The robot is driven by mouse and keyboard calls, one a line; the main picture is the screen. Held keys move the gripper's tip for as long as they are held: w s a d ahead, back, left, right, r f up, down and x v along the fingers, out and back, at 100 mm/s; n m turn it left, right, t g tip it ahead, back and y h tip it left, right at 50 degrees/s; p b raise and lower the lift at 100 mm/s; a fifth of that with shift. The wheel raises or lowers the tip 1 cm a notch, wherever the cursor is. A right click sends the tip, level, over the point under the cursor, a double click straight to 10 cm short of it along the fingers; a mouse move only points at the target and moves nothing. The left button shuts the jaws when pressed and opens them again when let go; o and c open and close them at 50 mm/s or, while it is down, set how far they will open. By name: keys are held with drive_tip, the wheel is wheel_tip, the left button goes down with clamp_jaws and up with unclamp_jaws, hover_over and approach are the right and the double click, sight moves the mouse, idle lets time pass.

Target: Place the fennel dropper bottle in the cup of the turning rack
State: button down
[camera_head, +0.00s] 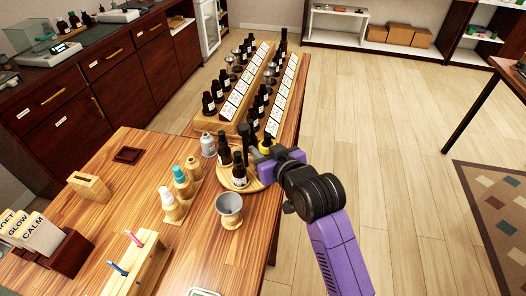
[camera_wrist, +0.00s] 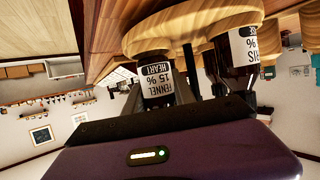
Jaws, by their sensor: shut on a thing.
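The fennel dropper bottle (camera_wrist: 158,87), dark with a white label reading FENNEL 15 % HEART, shows upside down in the wrist view. My gripper (camera_wrist: 160,98) is shut on it; in the head view my gripper (camera_head: 263,158) is at the right side of the turning rack. The round wooden turning rack (camera_head: 258,183) holds dark dropper bottles, one of them (camera_head: 239,171) at its front. In the wrist view, the fennel bottle's base meets the rack's pale wood (camera_wrist: 186,22); I cannot tell whether it sits inside a cup. A second labelled bottle (camera_wrist: 244,45) stands beside it.
A metal cup on a wooden stand (camera_head: 229,208) is just in front of the rack. Capped bottles in wooden holders (camera_head: 172,203) stand to the left. Stepped racks of dark bottles (camera_head: 232,104) lie behind. The table's right edge is close to my arm.

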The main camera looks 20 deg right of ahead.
drive_tip(key=shift+f, duration=0.65)
drive_tip(key=c, duration=1.3)
unclamp_jaws()
drive_tip(key=b+v, duration=0.1)
drive_tip(key=v, duration=1.1)
drive_tip(key=shift+a, duration=0.1)
